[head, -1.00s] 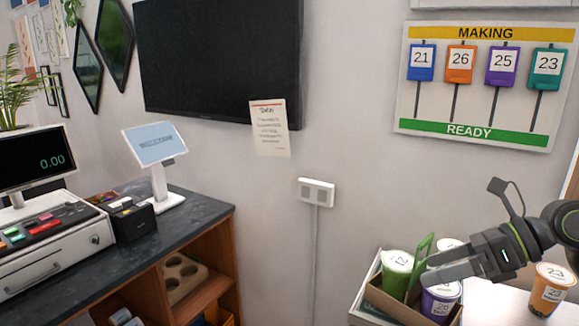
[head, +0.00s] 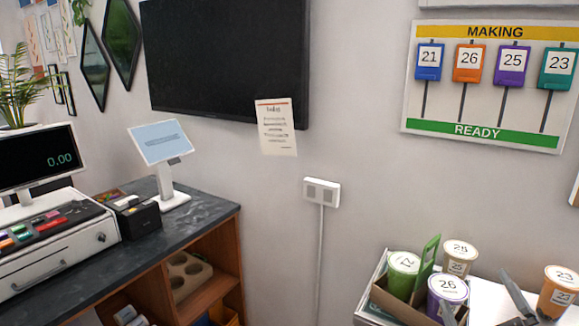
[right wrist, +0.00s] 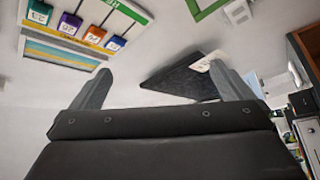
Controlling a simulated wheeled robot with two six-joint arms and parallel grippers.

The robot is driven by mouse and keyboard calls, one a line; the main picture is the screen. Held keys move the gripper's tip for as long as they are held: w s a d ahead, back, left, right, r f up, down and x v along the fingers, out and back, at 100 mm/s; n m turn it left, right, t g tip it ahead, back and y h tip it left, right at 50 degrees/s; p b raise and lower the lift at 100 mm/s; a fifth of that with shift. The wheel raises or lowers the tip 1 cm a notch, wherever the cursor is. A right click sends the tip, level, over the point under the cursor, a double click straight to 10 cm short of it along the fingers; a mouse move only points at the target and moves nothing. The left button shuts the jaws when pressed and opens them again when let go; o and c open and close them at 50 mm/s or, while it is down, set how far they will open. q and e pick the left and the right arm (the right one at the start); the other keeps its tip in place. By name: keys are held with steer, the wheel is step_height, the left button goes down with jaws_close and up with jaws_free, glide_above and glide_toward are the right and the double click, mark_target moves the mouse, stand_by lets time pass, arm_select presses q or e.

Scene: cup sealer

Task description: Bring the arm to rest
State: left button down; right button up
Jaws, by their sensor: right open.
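My right gripper (head: 520,300) shows at the lower right of the head view, low between the cup carrier and the orange cup. In the right wrist view its two fingers (right wrist: 168,88) stand wide apart with nothing between them. A brown carrier (head: 398,306) holds a green cup (head: 403,272) and a purple cup (head: 447,292). A brown cup (head: 459,256) stands behind it, and an orange cup (head: 558,290) stands at the right edge. My left gripper is not in view.
A dark counter (head: 205,213) on the left bears a cash register (head: 50,250) and a tilted screen (head: 160,143). A wall board (head: 488,85) with several numbered tags hangs above the cups.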

steer(key=s+d+f+m+g+h, duration=0.1)
steer(key=s+f+m+g+h, duration=0.1)
steer(key=s+f+m+g, duration=0.45)
steer(key=s+d+f+m+g+h, duration=0.2)
steer(key=s+f+g, duration=0.1)
steer(key=f, duration=0.7)
steer(key=s+a+f+m+g+y, duration=0.1)
steer(key=s+a+f+g, duration=0.3)
steer(key=s, duration=0.4)
steer(key=s+a+f+m+g+y, duration=0.1)
steer(key=s+f+g+y, duration=0.1)
steer(key=s+f+g, duration=0.35)
steer(key=s+f+b, duration=0.2)
steer(key=s+f, duration=0.1)
steer(key=f, duration=2.6)
steer(key=s+f+g+b, duration=0.1)
steer(key=s+f, duration=1.3)
steer(key=f, duration=0.2)
steer(key=shift+s+a+y, duration=0.2)
steer(key=shift+s+y, duration=0.1)
steer(key=shift+y, duration=0.1)
steer(key=shift+m, duration=0.25)
